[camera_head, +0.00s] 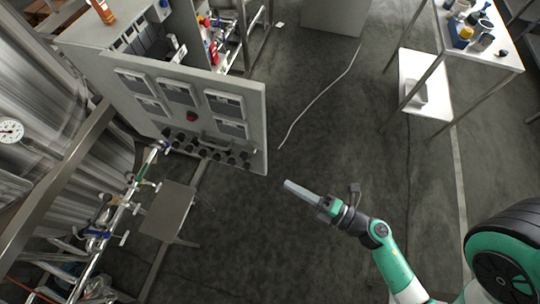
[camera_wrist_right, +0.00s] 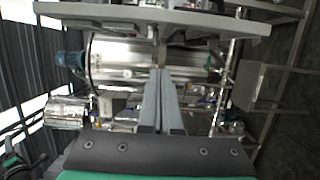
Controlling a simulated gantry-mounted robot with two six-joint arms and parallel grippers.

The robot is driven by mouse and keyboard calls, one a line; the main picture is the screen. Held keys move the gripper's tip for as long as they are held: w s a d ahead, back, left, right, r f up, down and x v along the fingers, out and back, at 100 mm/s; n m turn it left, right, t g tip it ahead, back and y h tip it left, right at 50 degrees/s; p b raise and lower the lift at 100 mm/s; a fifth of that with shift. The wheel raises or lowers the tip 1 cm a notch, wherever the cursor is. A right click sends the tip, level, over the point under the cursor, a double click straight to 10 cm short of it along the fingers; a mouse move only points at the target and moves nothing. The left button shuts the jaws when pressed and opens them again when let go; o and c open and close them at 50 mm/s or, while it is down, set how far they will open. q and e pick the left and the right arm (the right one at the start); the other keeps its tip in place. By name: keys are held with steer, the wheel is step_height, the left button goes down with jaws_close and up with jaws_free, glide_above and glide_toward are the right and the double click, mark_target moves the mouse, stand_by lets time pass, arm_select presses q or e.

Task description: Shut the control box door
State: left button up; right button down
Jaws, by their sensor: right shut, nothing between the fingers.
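The control box (camera_head: 85,33) stands at the upper left in the head view, with its inside exposed. Its grey door (camera_head: 255,128) stands open, carrying several display panels, a red button and a row of dark knobs. The door's free edge is at the right. My right gripper (camera_head: 288,184) is shut and empty, below and right of the door's lower right corner, apart from it in the picture. In the right wrist view, the closed fingers (camera_wrist_right: 161,100) point toward a grey slab edge (camera_wrist_right: 150,17), probably the door. My left gripper is not in view.
Steel tanks (camera_head: 40,90) and pipework with valves (camera_head: 125,215) fill the left side. A small grey plate (camera_head: 168,212) sits below the door. A thin pale cable (camera_head: 318,98) lies on the floor. A white table (camera_head: 485,55) stands at the upper right. The middle floor is clear.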

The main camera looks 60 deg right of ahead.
steer(key=w+d, duration=0.3)
steer(key=w, duration=0.8)
steer(key=shift+d, duration=0.25)
